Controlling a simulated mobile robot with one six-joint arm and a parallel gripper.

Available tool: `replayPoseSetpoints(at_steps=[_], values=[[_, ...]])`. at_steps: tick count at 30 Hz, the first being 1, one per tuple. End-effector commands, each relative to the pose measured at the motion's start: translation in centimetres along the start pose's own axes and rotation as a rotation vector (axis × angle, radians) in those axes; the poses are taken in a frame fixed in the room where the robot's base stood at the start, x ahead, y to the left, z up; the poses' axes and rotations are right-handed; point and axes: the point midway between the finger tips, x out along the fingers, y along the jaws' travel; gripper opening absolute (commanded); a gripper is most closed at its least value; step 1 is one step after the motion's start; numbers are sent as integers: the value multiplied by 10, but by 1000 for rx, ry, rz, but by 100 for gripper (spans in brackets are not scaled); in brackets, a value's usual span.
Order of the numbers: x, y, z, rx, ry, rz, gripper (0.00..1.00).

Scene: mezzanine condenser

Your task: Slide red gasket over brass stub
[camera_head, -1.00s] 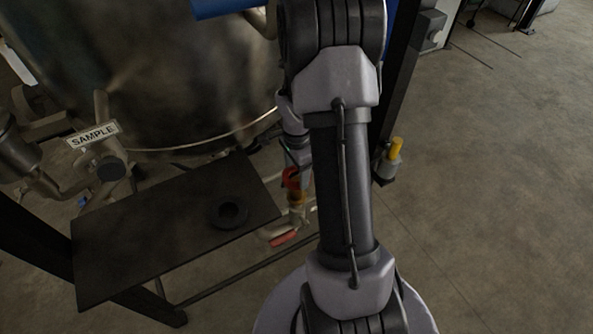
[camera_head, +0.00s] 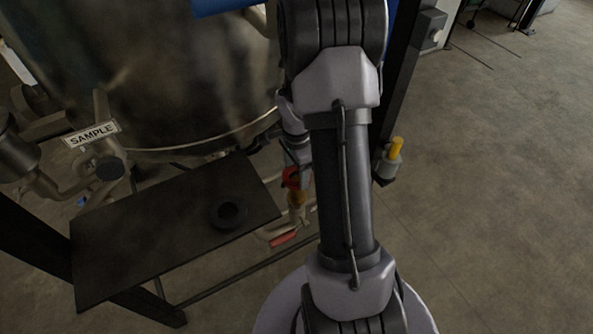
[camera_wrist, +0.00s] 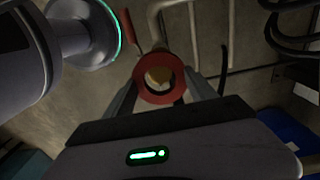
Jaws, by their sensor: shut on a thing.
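The red gasket (camera_wrist: 158,98) is a thick ring held between the two fingers of my gripper (camera_wrist: 161,92) in the wrist view. The brass stub (camera_wrist: 158,76) shows through the gasket's hole, with its end roughly in line with it. In the head view the gasket (camera_head: 291,177) is just above the upright brass stub (camera_head: 297,199), beside the table's right edge. Whether the gasket surrounds the stub's tip or is still clear of it, I cannot tell. My arm partly hides the gripper there.
A dark table (camera_head: 140,235) carries a black ring (camera_head: 229,213). A red valve handle (camera_head: 283,239) sits low beside the stub's pipe. A large steel vessel (camera_head: 150,75) stands behind. A dark post (camera_head: 405,95) and a yellow-capped fitting (camera_head: 395,150) are to the right of my arm.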

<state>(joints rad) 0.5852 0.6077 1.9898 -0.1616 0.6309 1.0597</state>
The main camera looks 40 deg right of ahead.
Motion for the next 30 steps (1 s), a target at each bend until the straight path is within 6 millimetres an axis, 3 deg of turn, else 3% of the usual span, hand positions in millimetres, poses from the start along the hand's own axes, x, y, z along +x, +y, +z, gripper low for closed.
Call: replayPoseSetpoints(at_steps=[30], values=[[19, 0, 0, 0, 0, 0, 27]])
